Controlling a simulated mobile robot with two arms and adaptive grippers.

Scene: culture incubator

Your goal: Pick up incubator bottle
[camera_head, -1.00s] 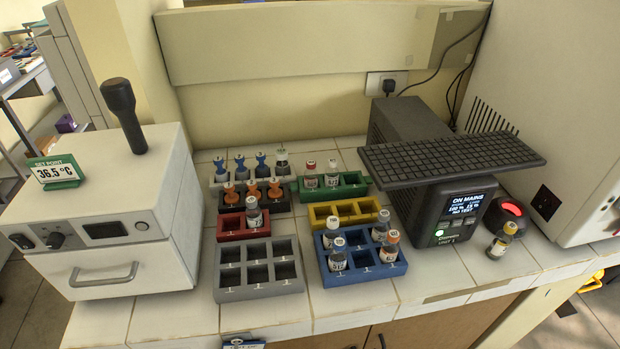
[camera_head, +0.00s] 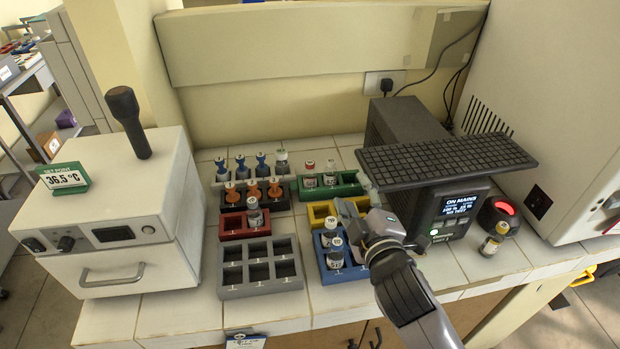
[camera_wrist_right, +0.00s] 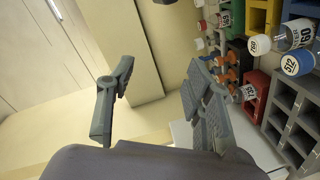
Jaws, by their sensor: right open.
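Small labelled bottles stand in coloured racks on the tiled bench; the frames do not show which one is the incubator bottle. My right gripper (camera_head: 357,203) is open and empty over the blue rack's back right part, hiding the bottles there. In the right wrist view its fingers (camera_wrist_right: 158,80) are spread with nothing between them; capped bottles (camera_wrist_right: 298,63) show to their right. Another bottle (camera_head: 495,239) stands alone at the right by the black unit. My left gripper is out of view.
A white incubator box (camera_head: 110,215) stands at the left. A grey empty rack (camera_head: 262,290) sits left of the blue one. Red (camera_head: 232,234), yellow and green (camera_head: 350,188) racks lie behind. A black unit (camera_head: 455,235) with an overhanging grille is close to my right arm.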

